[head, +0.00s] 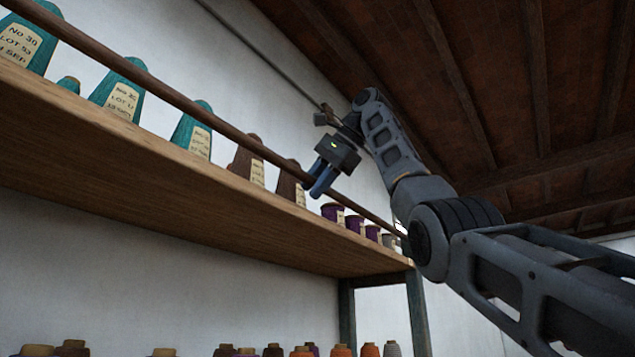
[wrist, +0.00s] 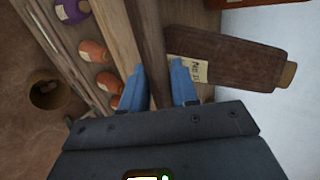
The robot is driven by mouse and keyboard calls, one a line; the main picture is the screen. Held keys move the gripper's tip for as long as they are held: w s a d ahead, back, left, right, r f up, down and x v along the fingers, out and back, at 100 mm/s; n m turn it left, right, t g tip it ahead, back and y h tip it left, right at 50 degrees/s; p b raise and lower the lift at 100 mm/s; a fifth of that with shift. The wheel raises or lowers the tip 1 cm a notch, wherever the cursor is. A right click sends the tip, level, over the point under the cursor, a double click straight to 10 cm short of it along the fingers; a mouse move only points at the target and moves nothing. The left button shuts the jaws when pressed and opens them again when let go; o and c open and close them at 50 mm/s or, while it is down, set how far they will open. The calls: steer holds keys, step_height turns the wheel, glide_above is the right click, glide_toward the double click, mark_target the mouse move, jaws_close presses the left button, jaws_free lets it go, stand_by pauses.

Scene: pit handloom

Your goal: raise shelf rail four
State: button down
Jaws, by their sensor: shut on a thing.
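The shelf rail (head: 160,88) is a long dark wooden bar running along the front of an upper shelf, in front of a row of cones. My gripper (head: 319,186) is at the rail toward its far end, with its blue fingers around it. In the wrist view the rail (wrist: 152,45) passes between the two blue fingers of my gripper (wrist: 159,88), which is shut on it. The rail's number cannot be read.
The wooden shelf (head: 150,170) holds teal cones (head: 122,90), brown cones (head: 246,158) and purple spools (head: 354,223) behind the rail. More spools (head: 341,350) stand below.

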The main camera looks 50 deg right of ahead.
steer(key=shift+w, duration=0.1)
stand_by(0.3)
steer(key=c, duration=1)
jaws_free()
steer(key=shift+r, duration=0.15)
